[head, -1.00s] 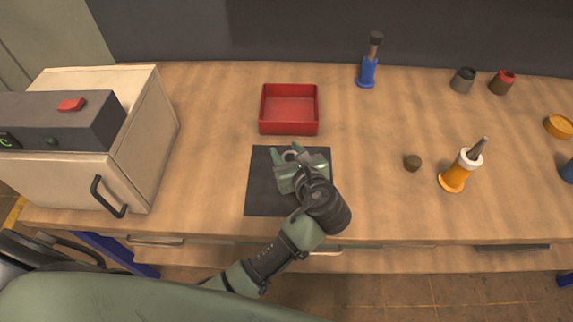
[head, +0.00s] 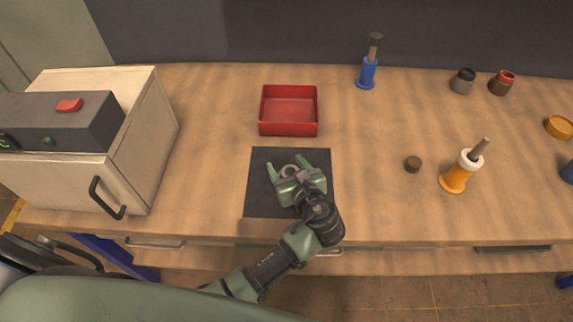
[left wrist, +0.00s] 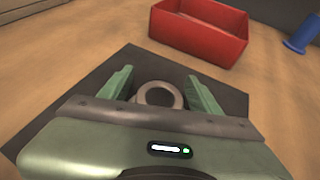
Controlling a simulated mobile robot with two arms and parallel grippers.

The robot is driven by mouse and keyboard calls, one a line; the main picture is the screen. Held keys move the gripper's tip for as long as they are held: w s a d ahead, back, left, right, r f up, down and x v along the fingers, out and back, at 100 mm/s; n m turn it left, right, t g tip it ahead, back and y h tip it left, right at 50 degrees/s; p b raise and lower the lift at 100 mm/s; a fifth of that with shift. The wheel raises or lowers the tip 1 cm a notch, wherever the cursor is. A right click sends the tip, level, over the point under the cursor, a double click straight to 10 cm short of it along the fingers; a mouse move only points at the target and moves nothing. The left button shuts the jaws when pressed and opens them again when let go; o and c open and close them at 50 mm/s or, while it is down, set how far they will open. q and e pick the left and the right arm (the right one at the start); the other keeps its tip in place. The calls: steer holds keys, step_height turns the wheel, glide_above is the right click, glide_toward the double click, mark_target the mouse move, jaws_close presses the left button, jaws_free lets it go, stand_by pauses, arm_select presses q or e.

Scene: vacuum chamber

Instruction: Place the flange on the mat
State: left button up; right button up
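The flange (left wrist: 160,95) is a grey metal ring. It lies on the dark square mat (head: 262,195), and the mat also fills the middle of the left wrist view (left wrist: 122,65). In the head view the flange (head: 288,170) is partly covered by my left gripper (head: 287,166). The gripper is open, with its green fingers spread on either side of the flange and gaps between them in the left wrist view (left wrist: 162,82). The near part of the flange is hidden behind the gripper body. My right gripper is not in view.
A red open tray (head: 289,130) stands just behind the mat. A chamber box (head: 150,135) is at the left. The table between is clear.

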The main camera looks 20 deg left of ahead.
arm_select(q)
steer(key=shift+r, duration=0.1)
steer(key=v, duration=1.2)
